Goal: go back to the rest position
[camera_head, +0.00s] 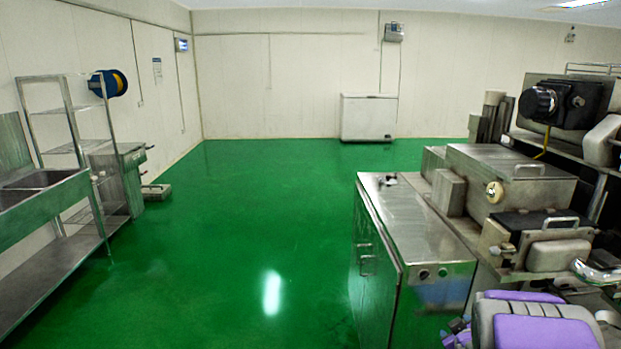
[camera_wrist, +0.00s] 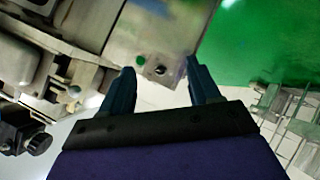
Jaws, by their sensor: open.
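My gripper (camera_wrist: 160,76) shows in the wrist view with its two dark fingers spread apart. It is open and nothing is between the fingers. Beyond the fingertips is a steel cabinet front with a green and a black button. In the head view, purple and grey parts of my own arm are at the bottom right, in front of the machine; the gripper fingers cannot be made out there.
The encrusting machine (camera_head: 510,180) stands at the right, close to my arm. Its steel cabinet (camera_head: 420,225) has a flat top. A sink bench (camera_head: 45,215) and a wire shelf (camera_head: 75,110) line the left wall. A white chest (camera_head: 368,118) stands at the back. The green floor (camera_head: 240,220) between is clear.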

